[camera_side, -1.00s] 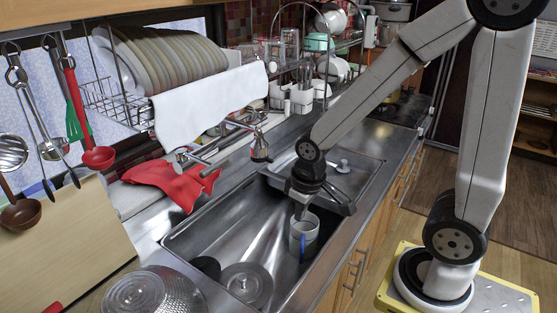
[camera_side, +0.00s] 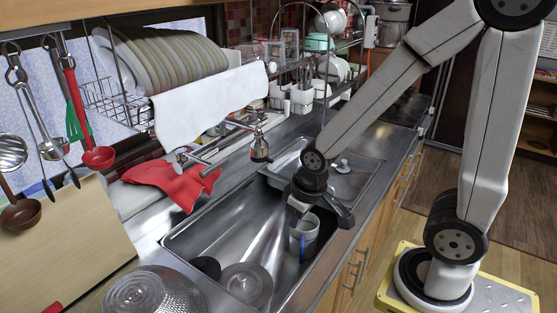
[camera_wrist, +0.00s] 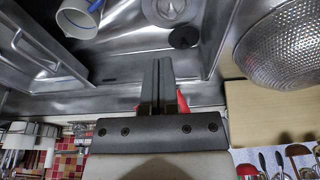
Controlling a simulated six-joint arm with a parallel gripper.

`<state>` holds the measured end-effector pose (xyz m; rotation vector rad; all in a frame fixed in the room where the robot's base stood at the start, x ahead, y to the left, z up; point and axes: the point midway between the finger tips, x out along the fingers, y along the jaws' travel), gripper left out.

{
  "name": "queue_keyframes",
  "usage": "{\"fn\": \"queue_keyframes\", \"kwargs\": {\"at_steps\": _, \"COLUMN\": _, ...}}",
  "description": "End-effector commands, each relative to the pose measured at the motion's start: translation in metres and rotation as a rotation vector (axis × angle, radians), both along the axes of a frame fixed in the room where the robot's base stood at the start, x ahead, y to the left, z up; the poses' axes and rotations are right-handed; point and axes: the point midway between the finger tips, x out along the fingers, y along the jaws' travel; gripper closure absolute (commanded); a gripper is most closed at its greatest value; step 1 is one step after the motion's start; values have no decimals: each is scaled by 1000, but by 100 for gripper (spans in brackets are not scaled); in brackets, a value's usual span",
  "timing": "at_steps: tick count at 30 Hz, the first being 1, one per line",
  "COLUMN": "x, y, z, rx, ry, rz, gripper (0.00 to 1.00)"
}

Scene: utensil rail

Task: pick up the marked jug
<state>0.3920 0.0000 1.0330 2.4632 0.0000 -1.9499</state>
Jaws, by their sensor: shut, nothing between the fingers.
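A round metal lid (camera_side: 246,285) and a black disc (camera_side: 207,267) lie in the sink. A perforated metal colander (camera_side: 155,292) stands at the near left. A red cloth (camera_side: 172,183) lies beside the sink, near the tap (camera_side: 259,148). Sink walls surround the jug.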

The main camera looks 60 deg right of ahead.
Motion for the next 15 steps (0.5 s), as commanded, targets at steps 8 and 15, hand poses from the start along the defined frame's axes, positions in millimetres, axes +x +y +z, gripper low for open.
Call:
{"fn": "queue_keyframes", "kwargs": {"at_steps": 8, "x": 0, "y": 0, "z": 0, "rx": 0, "ry": 0, "rz": 0, "gripper": 39}}
{"fn": "queue_keyframes", "kwargs": {"at_steps": 15, "x": 0, "y": 0, "z": 0, "rx": 0, "ry": 0, "rz": 0, "gripper": 39}}
